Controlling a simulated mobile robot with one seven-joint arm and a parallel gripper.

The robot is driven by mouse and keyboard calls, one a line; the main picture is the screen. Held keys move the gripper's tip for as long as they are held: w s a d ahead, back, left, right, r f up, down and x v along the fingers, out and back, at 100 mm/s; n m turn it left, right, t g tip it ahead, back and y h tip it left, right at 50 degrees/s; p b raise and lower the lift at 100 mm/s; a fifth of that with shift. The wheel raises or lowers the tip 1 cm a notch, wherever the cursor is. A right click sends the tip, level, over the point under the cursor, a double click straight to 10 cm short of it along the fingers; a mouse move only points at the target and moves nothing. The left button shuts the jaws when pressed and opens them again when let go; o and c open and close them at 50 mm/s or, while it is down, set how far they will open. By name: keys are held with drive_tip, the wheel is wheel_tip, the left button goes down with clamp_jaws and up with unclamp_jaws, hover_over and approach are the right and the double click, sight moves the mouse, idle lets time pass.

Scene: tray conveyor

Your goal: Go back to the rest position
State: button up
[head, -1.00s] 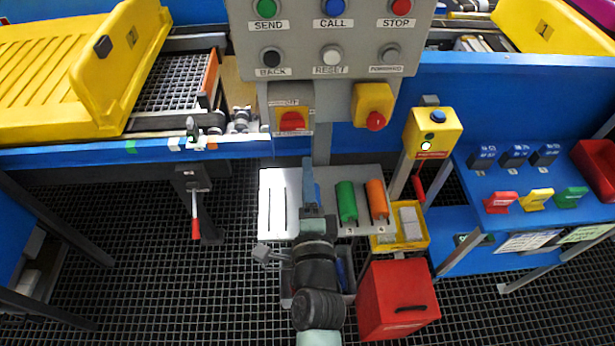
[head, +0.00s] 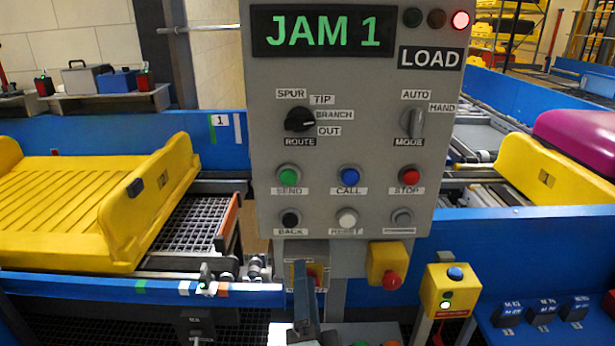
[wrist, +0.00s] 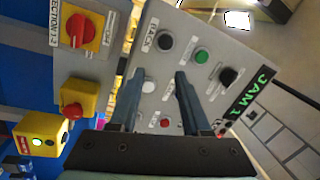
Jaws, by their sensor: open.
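My gripper (head: 302,266) shows at the bottom middle of the head view, its finger pointing up in front of the red rotary switch below the grey control panel (head: 265,215). In the wrist view my gripper (wrist: 158,76) has its two dark fingers apart with nothing between them. The panel (wrist: 150,105) lies beyond them, appearing tilted. In the head view the panel's display (head: 322,31) reads JAM 1 in green, and a red lamp (head: 460,20) is lit above the LOAD label. Most of my arm is out of view below.
A yellow tray (head: 70,215) sits on the left conveyor; another yellow tray (head: 540,178) with a magenta case (head: 578,143) is at right. A yellow emergency-stop box (head: 387,262) hangs under the panel. A yellow button box (head: 450,292) stands right of it.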

wheel_tip(320, 180, up, 21)
drive_tip(key=s+a+n+t+y, duration=0.1)
drive_tip(key=s+n+t, duration=0.15)
drive_tip(key=n, duration=0.45)
drive_tip(key=s+r+n+t+h, duration=0.1)
drive_tip(key=s+r+n+t, duration=0.1)
drive_tip(key=s+r, duration=0.4)
drive_tip(key=s+d+r+n+t+h, duration=0.1)
drive_tip(key=s+r+n+t, duration=0.2)
drive_tip(key=r, duration=1)
drive_tip(key=s+n, duration=0.1)
drive_tip(key=s, duration=0.2)
drive_tip(key=shift+r+n, duration=0.15)
drive_tip(key=shift+n, duration=0.25)
drive_tip(key=shift+d, duration=0.1)
